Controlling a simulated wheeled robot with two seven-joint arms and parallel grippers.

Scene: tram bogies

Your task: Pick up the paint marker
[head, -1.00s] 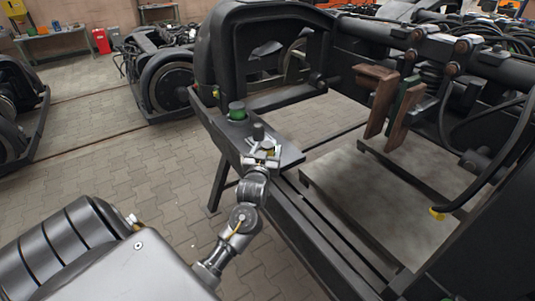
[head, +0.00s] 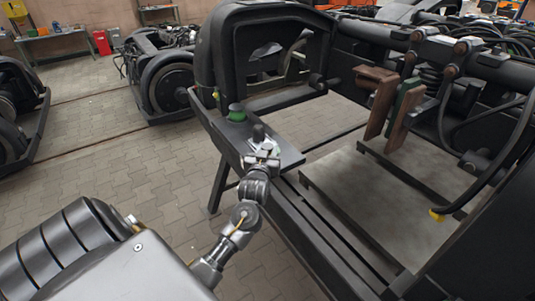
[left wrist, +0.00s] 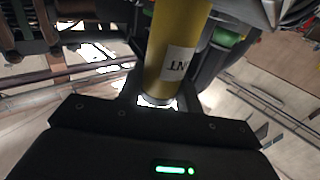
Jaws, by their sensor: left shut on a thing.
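The paint marker is a yellow cylinder (left wrist: 178,48) with a white label that reads "NT" in the left wrist view. It stands between the two fingers of my left gripper (head: 262,153), which are shut on it. In the head view the gripper is over the small dark shelf (head: 290,155) on the bogie frame, and I cannot pick out the yellow body there. Whether the marker still touches the shelf is not clear. My right gripper is not in view.
A green-topped object (head: 237,113) and a dark upright knob (head: 258,132) stand on the shelf close to the gripper. The big black bogie frame (head: 320,240) surrounds a grey plate (head: 375,205). Brown blocks (head: 380,100) stand to the right. Paved floor (head: 110,185) lies open on the left.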

